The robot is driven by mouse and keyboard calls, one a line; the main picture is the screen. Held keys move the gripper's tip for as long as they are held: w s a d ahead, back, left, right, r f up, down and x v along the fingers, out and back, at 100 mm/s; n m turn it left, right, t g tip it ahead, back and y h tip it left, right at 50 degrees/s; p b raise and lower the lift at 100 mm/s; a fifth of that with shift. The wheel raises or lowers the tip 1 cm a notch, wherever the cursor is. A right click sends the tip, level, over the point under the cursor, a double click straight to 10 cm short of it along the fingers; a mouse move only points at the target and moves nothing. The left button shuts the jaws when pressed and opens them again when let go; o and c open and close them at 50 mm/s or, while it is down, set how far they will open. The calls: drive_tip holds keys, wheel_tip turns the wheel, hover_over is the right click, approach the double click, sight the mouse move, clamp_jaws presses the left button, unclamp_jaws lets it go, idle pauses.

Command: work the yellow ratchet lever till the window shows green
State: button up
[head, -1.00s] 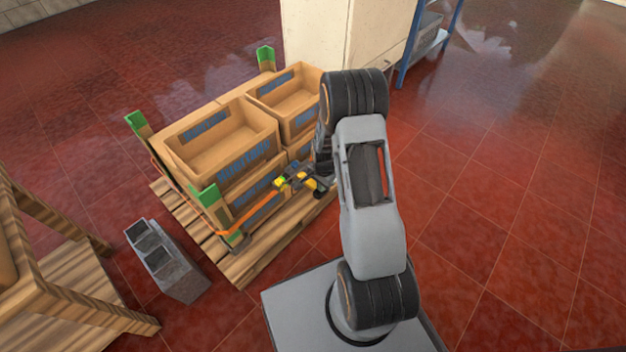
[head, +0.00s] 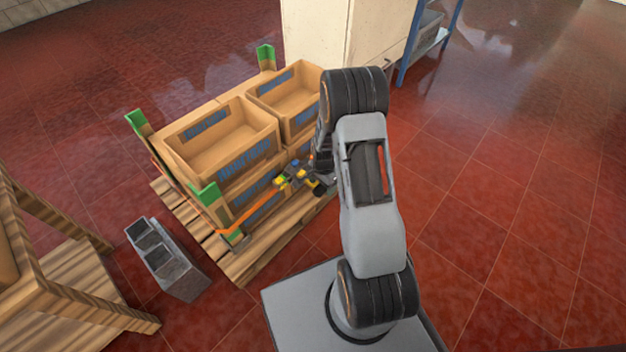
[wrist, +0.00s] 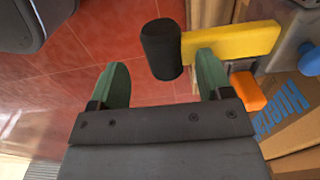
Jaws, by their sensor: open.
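The yellow ratchet lever (wrist: 235,40) shows in the wrist view at upper right, with a black knob (wrist: 161,49) on its left end. My gripper (wrist: 158,80) is open, with its two green fingers apart. The knob lies between and just beyond the fingertips, closer to the right one, which is beside the lever; I cannot tell if they touch. In the head view the lever (head: 310,183) is a small yellow piece by the crates, beside an orange strap (head: 234,229). My arm partly covers this area. The window is not clearly visible.
Wooden crates (head: 218,147) stand stacked on a pallet (head: 238,268) with green corner guards. A hollow grey block (head: 166,262) stands left of the pallet. A wooden frame (head: 70,300) is at lower left, a pale cabinet (head: 318,35) behind. Red floor is clear at right.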

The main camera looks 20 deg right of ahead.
drive_tip(key=shift+o, duration=1)
wheel_tip(320, 180, up, 9)
drive_tip(key=p, duration=0.7)
